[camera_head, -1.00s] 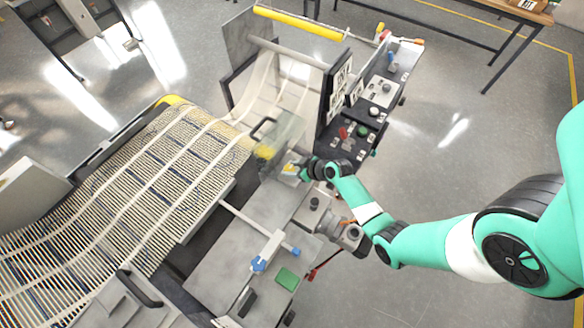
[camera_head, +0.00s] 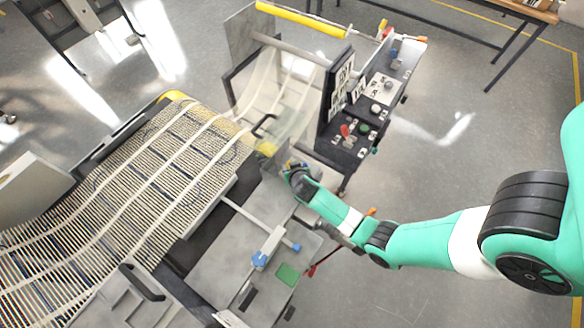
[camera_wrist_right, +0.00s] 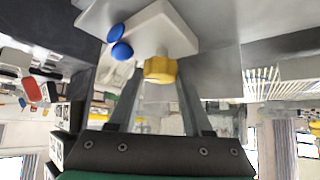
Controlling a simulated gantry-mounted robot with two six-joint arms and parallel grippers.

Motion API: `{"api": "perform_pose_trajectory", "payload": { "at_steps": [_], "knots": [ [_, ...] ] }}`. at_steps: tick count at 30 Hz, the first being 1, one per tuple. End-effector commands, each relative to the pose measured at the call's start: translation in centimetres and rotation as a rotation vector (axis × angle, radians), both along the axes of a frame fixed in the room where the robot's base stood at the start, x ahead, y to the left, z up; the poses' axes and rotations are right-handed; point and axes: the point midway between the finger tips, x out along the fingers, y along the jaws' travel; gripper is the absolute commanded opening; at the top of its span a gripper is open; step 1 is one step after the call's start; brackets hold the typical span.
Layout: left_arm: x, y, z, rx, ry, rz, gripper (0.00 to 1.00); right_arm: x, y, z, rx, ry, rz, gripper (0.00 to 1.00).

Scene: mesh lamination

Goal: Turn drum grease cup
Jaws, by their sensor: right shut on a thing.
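The drum grease cup (camera_wrist_right: 160,69) is a yellow ribbed cap on a pale block (camera_wrist_right: 152,32), in the right wrist view. Two blue round knobs (camera_wrist_right: 119,42) sit on the block to its left. My right gripper (camera_wrist_right: 160,80) has a finger on each side of the cup and is shut on it. In the head view my right gripper (camera_head: 285,169) reaches in beside the machine near the end of the mesh; the cup cannot be made out clearly there. My left gripper is not in view.
The mesh (camera_head: 130,185) runs across the machine at left. A control panel (camera_head: 358,132) with red and green buttons stands behind my right wrist. A blue-ended handle (camera_head: 270,246) and a green pad (camera_head: 288,274) lie on the machine top in front. Open floor lies to the right.

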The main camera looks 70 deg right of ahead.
Motion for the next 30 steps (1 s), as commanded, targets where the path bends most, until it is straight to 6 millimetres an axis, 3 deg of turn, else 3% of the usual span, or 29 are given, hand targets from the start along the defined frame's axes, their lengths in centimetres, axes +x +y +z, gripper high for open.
{"api": "perform_pose_trajectory", "payload": {
  "at_steps": [18, 19, 24, 30],
  "knots": [
    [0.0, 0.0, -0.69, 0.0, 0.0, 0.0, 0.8, -0.06, 0.09, -0.18, 0.006, 0.002, -0.059, 0.0],
    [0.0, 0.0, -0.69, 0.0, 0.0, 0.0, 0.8, -0.06, 0.1, -0.18, 0.005, 0.003, -0.059, 0.51],
    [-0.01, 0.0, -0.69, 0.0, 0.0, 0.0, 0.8, -0.05, 0.08, -0.15, 0.004, 0.002, -0.059, 0.8],
    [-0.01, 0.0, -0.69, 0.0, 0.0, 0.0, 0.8, -0.02, 0.06, -0.1, 0.004, 0.001, -0.058, 0.8]
  ]
}}
